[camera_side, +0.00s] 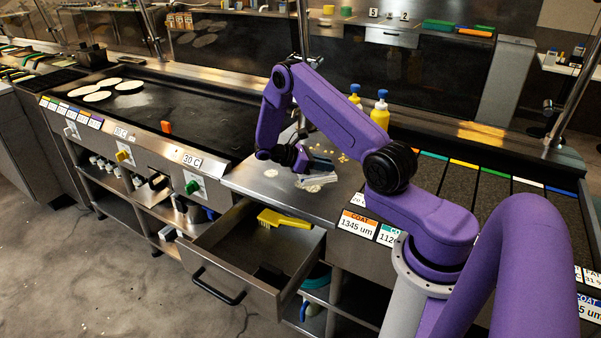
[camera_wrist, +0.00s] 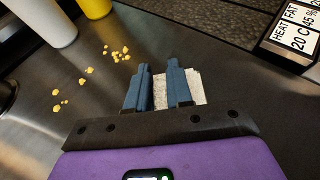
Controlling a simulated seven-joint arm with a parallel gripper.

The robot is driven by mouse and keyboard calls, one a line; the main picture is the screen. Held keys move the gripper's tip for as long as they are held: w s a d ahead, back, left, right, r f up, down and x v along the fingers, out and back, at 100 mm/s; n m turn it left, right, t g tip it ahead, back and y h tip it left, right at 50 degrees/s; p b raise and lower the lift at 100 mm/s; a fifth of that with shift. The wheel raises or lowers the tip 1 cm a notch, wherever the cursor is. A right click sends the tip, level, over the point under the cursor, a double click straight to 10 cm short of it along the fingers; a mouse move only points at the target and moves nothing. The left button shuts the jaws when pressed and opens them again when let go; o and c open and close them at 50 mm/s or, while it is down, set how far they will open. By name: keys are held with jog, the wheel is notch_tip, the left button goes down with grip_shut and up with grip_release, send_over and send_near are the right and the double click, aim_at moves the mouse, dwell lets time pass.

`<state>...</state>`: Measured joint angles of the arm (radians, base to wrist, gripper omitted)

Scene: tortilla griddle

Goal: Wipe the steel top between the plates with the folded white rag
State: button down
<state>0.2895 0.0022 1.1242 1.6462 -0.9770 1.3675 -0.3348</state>
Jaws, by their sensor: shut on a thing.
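The folded white rag (camera_wrist: 194,84) shows between and to the right of the blue fingers of my gripper (camera_wrist: 161,72) in the wrist view. My gripper is shut on the rag, low over the steel top (camera_wrist: 105,95). In the side view my gripper (camera_side: 308,172) is over the steel top (camera_side: 245,182) between the black griddle plate (camera_side: 190,115) and the dark plates on the right. A pale patch shows under the fingers there. Yellow crumbs (camera_wrist: 90,70) lie loose on the steel to the left and ahead of the fingers; some also show in the side view (camera_side: 343,157).
Yellow squeeze bottles (camera_side: 380,112) stand behind the steel top. An open drawer (camera_side: 250,262) with a yellow brush (camera_side: 284,219) juts out below its front edge. Tortillas (camera_side: 97,96) lie on the griddle's far left. Label cards (camera_side: 358,222) line the right plates' front.

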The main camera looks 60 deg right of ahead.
jog(key=shift+w+f, duration=0.15)
jog(key=shift+w, duration=2.35)
jog(key=shift+w, duration=2.5)
jog(key=shift+w, duration=0.7)
jog(key=shift+s+a, duration=0.25)
jog(key=shift+s, duration=0.6)
jog(key=shift+s+a, duration=0.3)
jog(key=shift+s, duration=0.5)
jog(key=shift+s+a, duration=0.25)
jog(key=shift+s, duration=0.6)
